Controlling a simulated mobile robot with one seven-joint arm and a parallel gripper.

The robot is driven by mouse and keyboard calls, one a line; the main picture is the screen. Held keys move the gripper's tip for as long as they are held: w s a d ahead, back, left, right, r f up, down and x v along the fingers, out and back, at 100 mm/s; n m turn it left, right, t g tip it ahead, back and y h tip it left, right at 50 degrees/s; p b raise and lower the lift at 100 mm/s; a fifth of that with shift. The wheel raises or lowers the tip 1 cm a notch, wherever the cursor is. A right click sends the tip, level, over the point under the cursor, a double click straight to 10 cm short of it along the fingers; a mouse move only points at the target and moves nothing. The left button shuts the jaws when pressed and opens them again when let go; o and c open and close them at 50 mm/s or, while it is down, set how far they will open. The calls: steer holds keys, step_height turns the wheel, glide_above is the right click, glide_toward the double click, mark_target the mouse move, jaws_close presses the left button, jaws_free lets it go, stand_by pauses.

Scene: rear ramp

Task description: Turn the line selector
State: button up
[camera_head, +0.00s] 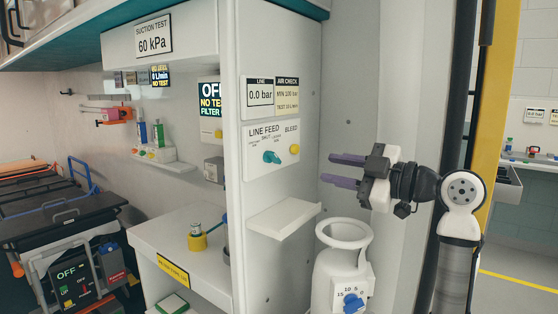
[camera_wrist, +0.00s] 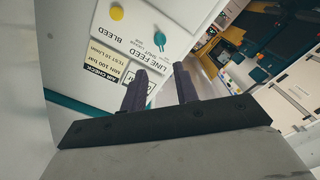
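The line selector is a teal knob (camera_head: 271,157) under the "LINE FEED" label on a white panel (camera_head: 258,192); in the wrist view the knob (camera_wrist: 159,40) appears above my fingertips. A yellow "BLEED" button (camera_head: 294,149) sits to its right, and it also shows in the wrist view (camera_wrist: 116,12). My gripper (camera_head: 345,170) is to the right of the panel in the head view, with its two purple fingers pointing left toward it. The fingers (camera_wrist: 160,80) are apart with nothing between them, and they do not touch the knob.
A gauge reading "0.0 bar" (camera_head: 260,93) is above the selector. A small white shelf (camera_head: 284,217) juts out below it. A white container with a wide round mouth (camera_head: 343,235) and a blue knob (camera_head: 352,303) stands below my gripper. The space between gripper and panel looks clear.

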mark_target(278, 159)
steer(key=p+x, duration=0.3)
steer(key=x, duration=1)
jaws_close()
